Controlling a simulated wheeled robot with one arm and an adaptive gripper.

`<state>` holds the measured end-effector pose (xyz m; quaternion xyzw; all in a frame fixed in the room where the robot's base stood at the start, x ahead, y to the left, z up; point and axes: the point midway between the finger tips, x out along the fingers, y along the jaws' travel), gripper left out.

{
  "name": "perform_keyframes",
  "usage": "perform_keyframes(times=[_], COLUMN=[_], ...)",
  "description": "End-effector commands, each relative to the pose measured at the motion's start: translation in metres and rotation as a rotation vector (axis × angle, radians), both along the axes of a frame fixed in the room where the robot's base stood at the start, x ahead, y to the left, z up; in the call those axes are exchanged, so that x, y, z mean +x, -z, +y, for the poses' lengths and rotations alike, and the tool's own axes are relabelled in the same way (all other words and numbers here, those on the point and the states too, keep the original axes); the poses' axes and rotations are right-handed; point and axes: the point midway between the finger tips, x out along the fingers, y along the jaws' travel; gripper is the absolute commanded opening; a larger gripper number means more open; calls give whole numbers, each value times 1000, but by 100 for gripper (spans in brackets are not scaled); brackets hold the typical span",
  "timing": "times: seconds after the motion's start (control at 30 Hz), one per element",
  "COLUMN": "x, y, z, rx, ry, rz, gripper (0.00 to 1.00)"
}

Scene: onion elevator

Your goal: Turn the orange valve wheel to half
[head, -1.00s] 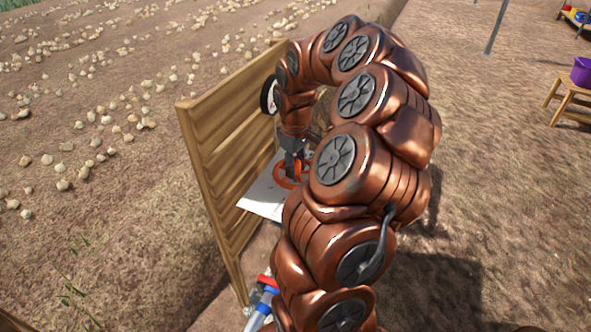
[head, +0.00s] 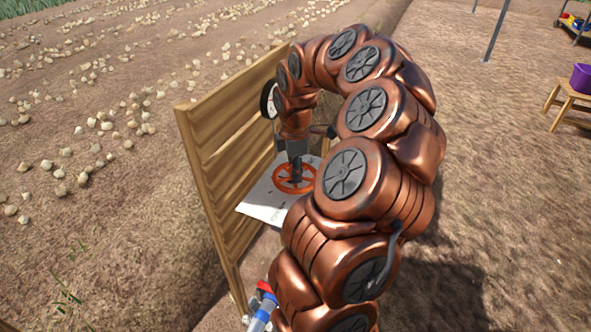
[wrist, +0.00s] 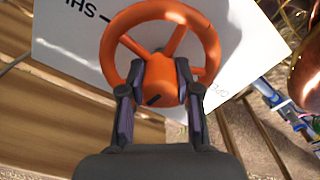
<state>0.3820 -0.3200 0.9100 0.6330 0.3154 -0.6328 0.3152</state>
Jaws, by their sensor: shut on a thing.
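The orange valve wheel (head: 281,186) sits over a white plate with dark lettering (head: 258,208), in front of the wooden board. In the wrist view the wheel (wrist: 150,13) fills the upper middle, with its rim, spokes and hub showing. My gripper (wrist: 158,82) has a finger on each side of the hub and is shut on it. A short dark mark shows on the hub between the fingers. In the head view my gripper (head: 295,172) points down onto the wheel's middle. The lettering on the white plate (wrist: 70,40) is only partly readable, some hidden behind the wheel.
A slatted wooden board (head: 225,140) stands left of the wheel, with a round white gauge (head: 268,100) on it. A blue and red pipe fitting (head: 262,300) is low in front. A purple bucket (head: 581,78) on a wooden stool is far right. Bare soil lies between.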

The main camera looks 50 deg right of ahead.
Motion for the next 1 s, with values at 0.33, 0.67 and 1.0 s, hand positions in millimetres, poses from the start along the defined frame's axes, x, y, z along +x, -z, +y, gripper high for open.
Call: perform_keyframes(times=[0.33, 0.67, 1.0], x=[0, 0, 0], y=[0, 0, 0], z=[0, 0, 0], rx=[-1, -2, -1], ry=[-126, -144, -143], rz=[-1, -1, 0], gripper=[0, 0, 48])
